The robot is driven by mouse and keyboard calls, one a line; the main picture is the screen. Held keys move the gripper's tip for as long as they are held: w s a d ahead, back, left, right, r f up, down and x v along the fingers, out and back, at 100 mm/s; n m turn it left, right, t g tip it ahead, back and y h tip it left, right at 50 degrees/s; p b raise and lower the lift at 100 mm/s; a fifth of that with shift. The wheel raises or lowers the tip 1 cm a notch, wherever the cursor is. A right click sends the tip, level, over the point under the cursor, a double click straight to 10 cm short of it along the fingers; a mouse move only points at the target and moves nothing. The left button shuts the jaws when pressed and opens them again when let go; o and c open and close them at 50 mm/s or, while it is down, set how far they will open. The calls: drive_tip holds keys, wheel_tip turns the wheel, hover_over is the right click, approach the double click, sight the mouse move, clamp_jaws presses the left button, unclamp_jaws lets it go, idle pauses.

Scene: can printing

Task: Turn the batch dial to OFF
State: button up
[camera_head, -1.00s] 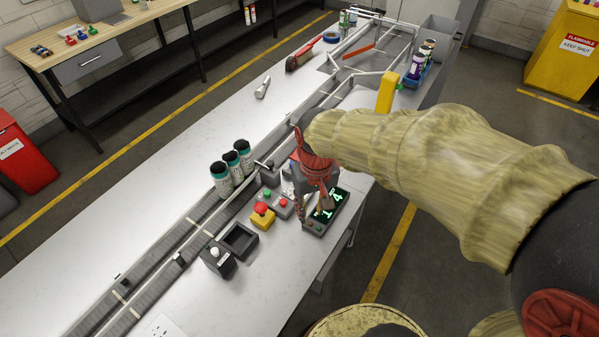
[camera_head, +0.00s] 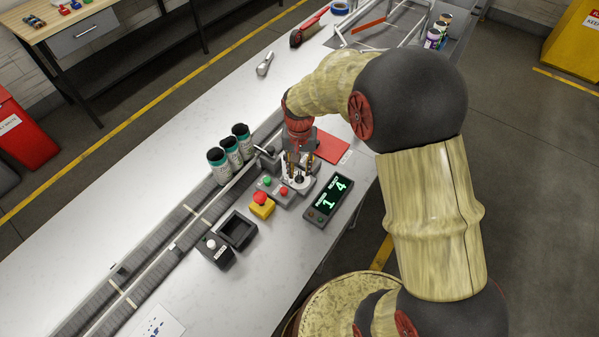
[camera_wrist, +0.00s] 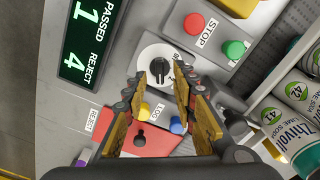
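The batch dial (camera_wrist: 158,72) is a black knob on a round white face in the upper middle of the wrist view. Its small markings are too blurred to read. My gripper (camera_wrist: 161,84) is open, with one fingertip on either side of the knob. Gaps show between the fingers and the knob, so nothing appears held. In the head view my gripper (camera_head: 298,167) points down over the dial's pale face and hides most of it.
A counter display (camera_head: 327,197) reads passed 1, reject 4. Red and green buttons (camera_wrist: 213,38) sit beside the dial. A yellow box with a red button (camera_head: 261,205) stands left. Cans (camera_head: 230,152) line the conveyor behind. A red panel (camera_wrist: 150,142) lies near the fingers.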

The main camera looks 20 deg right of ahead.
drive_tip(key=shift+f, duration=1.05)
drive_tip(key=shift+c, duration=1.2)
drive_tip(key=c, duration=0.4)
clamp_jaws()
